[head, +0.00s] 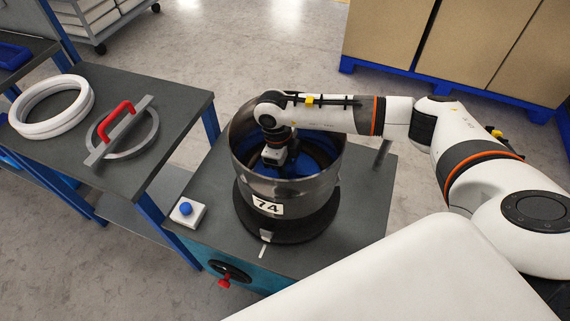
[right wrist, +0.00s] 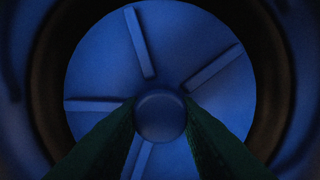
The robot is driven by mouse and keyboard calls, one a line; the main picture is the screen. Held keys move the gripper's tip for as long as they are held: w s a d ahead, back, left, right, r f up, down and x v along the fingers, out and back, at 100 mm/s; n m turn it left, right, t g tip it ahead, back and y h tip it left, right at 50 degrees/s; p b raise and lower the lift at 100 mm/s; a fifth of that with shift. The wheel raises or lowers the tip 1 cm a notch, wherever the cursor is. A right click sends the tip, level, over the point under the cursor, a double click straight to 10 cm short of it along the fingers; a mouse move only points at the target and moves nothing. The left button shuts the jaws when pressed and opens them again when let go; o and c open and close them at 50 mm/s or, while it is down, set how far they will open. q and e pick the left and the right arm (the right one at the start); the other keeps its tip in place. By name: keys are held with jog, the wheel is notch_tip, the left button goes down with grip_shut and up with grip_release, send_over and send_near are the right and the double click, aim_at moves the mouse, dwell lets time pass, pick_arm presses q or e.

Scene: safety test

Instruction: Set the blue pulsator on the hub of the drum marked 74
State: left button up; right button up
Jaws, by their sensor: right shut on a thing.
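The drum marked 74 (head: 312,192) is a shiny metal tub, upright on a dark round base, with its label facing me. My right arm reaches over its rim, and my right gripper (head: 274,160) is down inside it. The blue pulsator (head: 310,158) shows partly inside the drum behind the gripper. In the right wrist view the pulsator (right wrist: 200,45) is a blue disc with raised ribs and a round central knob. The two fingers (right wrist: 160,118) are shut on that knob. The hub is hidden under the disc, and I cannot tell whether they touch. My left gripper is not in view.
The drum stands on a dark-topped bench (head: 365,190) with a blue button on a white box (head: 188,212) and a red-handled valve (head: 228,275) at the front. The left table holds white rings (head: 52,128) and a grey ring tool with a red handle (head: 118,121). Cardboard boxes (head: 450,45) stand behind.

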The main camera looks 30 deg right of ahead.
jog(key=shift+f, duration=0.15)
jog(key=o, duration=1.1)
jog(key=shift+r, duration=0.2)
notch_tip(320, 180, up, 12)
jog(key=w+a, duration=0.1)
jog(key=shift+b, duration=0.4)
jog(key=shift+w+a+f, duration=0.1)
jog(key=shift+w, duration=0.05)
